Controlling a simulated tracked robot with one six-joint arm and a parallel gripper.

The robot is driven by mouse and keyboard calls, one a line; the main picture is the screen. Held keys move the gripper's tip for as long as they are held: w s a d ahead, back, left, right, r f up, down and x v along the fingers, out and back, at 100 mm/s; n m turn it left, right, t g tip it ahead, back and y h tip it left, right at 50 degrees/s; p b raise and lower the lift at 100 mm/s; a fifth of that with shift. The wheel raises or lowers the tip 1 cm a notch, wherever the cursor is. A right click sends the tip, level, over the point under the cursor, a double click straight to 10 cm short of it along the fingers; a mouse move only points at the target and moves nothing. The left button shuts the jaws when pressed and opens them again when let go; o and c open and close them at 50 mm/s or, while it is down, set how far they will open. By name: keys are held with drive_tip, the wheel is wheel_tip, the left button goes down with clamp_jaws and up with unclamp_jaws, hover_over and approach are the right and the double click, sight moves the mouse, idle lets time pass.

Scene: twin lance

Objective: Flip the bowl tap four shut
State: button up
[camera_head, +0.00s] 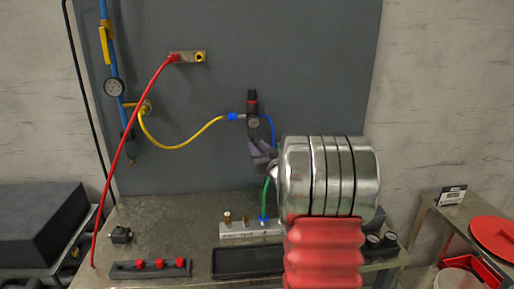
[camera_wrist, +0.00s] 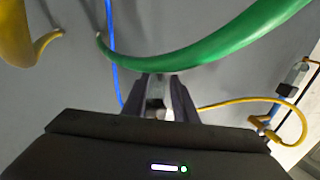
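The dark filter-regulator (camera_head: 252,98) with a round gauge (camera_head: 253,122) hangs on the grey panel in the head view. Its lower part, where a bowl and tap could be, is hidden or too small to make out. My gripper (camera_head: 262,152) is just below it, in front of the panel. In the wrist view my gripper's two dark fingers (camera_wrist: 158,88) stand apart. A small pale metallic piece (camera_wrist: 156,92) shows between them; I cannot tell what it is or whether they touch it. I cannot identify tap four.
A green hose (camera_wrist: 215,47) crosses close in the wrist view. A yellow hose (camera_head: 180,145) and a red hose (camera_head: 130,135) hang on the panel. The bench (camera_head: 160,215) holds a fitting block (camera_head: 235,230) and a strip with red knobs (camera_head: 150,270).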

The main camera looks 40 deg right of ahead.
drive_tip(key=shift+w+d, duration=0.15)
drive_tip(key=shift+w, duration=0.3)
clamp_jaws()
